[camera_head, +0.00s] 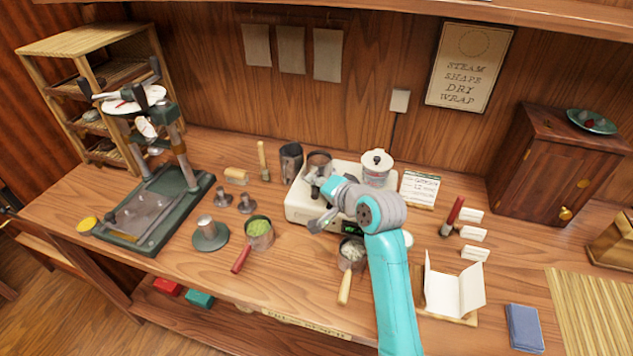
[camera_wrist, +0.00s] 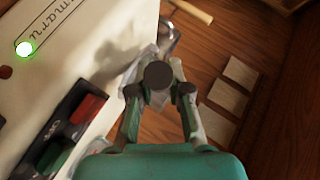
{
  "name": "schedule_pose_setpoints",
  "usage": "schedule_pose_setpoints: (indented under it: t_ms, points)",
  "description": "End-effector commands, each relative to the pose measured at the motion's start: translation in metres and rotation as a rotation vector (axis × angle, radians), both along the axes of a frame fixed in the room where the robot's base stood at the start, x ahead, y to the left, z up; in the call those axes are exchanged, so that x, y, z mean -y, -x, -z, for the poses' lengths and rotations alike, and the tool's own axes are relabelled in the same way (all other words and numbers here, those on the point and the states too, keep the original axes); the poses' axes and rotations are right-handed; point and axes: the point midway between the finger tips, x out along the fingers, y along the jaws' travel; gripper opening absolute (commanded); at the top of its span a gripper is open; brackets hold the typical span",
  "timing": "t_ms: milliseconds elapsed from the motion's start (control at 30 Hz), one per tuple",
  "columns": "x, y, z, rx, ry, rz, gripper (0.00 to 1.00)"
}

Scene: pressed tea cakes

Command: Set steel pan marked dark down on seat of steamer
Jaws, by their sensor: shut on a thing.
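A steel pan (camera_head: 319,163) with a dark brownish inside is at the left rear of the white steamer (camera_head: 297,207). My gripper (camera_head: 316,186) is just in front of it, at its near side. In the wrist view, my gripper (camera_wrist: 158,85) is shut on a dark round end, which looks like the pan's handle seen end-on. The pan's body is mostly hidden there. No mark on the pan can be read. My gripper and arm cover part of the steamer's top, so I cannot tell whether the pan touches its seat.
A lidded pot (camera_head: 376,167) stands at the steamer's right rear. A red-handled pan (camera_head: 259,234) and a wooden-handled pan (camera_head: 352,254) stand in front. A dark cup (camera_head: 291,162) is close on the left. A green press (camera_head: 150,215) stands further left.

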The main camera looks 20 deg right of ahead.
Motion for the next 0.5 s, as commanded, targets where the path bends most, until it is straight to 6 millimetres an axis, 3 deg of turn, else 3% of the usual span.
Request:
schedule_pose_setpoints:
  t_ms: [100, 133, 233, 500]
  points:
    - [0.0, -0.0001, 0.0004, -0.001, 0.0, 0.0, 0.0]
    - [0.0001, 0.0, 0.0005, -0.001, 0.0, 0.0, 0.19]
    - [0.0001, -0.0001, 0.0007, -0.002, 0.001, 0.0, 0.44]
    - [0.0, 0.0002, 0.0018, -0.005, 0.0, -0.001, 0.46]
